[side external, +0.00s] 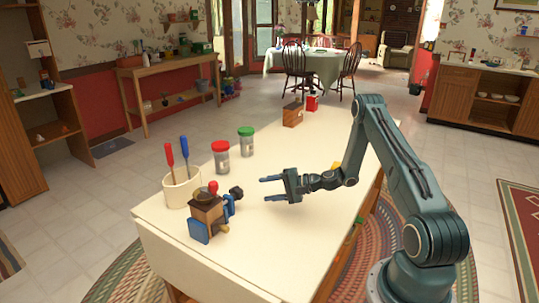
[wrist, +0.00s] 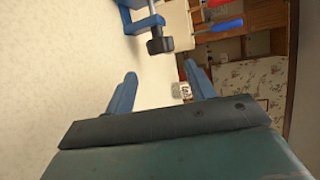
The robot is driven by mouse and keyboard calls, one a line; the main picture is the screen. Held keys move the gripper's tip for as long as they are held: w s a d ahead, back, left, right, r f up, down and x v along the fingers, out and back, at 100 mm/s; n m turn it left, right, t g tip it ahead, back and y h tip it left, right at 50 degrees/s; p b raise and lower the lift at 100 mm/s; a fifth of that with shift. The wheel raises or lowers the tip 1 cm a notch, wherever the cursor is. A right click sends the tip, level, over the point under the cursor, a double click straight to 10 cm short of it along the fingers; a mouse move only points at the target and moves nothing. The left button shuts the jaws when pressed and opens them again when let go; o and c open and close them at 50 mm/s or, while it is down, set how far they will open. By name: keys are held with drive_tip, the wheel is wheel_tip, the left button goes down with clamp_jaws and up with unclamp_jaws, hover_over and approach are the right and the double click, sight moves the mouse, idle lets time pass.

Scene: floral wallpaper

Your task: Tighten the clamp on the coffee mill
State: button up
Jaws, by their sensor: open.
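The coffee mill (side external: 207,211) is a small brown wooden box with a red knob on top, standing near the left end of the cream table. A blue clamp (side external: 199,231) shows at its lower front and right side, with a black knob (side external: 237,192) at the right. In the wrist view the black knob (wrist: 160,46) sits just beyond the fingertips, with part of the blue clamp (wrist: 141,22) above it. My gripper (side external: 264,189) is open and empty, to the right of the knob, its fingers pointing towards it. A gap separates fingertips and knob.
A cream pot (side external: 181,190) behind the mill holds a red-handled and a blue-handled tool. A red-lidded jar (side external: 221,158) and a green-lidded jar (side external: 246,143) stand farther back. A wooden box (side external: 293,115) is at the far end. The tabletop (side external: 265,235) around my gripper is clear.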

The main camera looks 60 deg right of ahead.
sight(232, 194)
drive_tip(key=x, duration=1.4)
drive_tip(key=shift+s, duration=0.1)
drive_tip(key=shift+c, duration=0.2)
drive_tip(key=c, duration=0.7)
